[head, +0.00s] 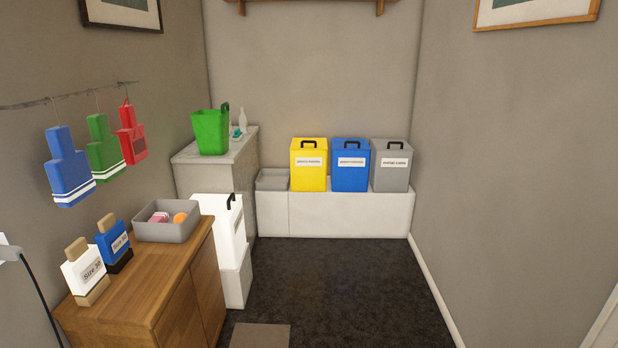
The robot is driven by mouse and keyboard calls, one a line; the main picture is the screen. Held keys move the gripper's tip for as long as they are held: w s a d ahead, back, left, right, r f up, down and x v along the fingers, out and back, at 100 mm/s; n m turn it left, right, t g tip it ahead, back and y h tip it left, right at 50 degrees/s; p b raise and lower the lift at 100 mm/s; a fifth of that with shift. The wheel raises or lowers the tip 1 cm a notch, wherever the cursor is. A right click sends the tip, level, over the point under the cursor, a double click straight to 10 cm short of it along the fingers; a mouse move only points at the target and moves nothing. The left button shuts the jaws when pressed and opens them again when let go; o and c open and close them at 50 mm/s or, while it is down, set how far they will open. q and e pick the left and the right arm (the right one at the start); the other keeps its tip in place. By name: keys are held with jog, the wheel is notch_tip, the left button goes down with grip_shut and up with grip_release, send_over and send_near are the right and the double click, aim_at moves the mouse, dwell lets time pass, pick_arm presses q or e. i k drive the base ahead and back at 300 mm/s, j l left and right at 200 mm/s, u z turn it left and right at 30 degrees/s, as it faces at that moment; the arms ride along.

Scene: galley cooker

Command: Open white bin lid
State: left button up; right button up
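The white bin (222,213) stands on a white block at the left, between the wooden cabinet and the grey-topped counter. Its lid has a black handle (231,202) on top, and the lid looks closed. The wooden cabinet and the grey tray on it partly hide the bin's near left side. Neither of my grippers shows in the head view.
A wooden cabinet (140,270) with a grey tray (167,221) stands in front left of the bin. Yellow (309,172), blue (350,172) and grey (391,172) bins stand on a white ledge at the back. The dark floor (340,285) is mostly clear.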

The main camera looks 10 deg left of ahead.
aim_at(220, 206)
jog(key=i+u, duration=0.15)
jog(key=i, duration=0.6)
jog(key=i+u, duration=0.1)
jog(key=i, duration=0.65)
jog(key=i+l+u, duration=0.15)
jog(key=i, duration=0.55)
jog(key=i+l+u, duration=0.15)
jog(key=i+u, duration=0.25)
jog(key=i+l+u, duration=0.65)
jog(key=u, duration=0.15)
jog(key=i+l+u, duration=0.25)
jog(key=l+u, duration=0.15)
jog(key=i+l+u, duration=0.15)
jog(key=l+u, duration=0.3)
jog(key=l, duration=0.1)
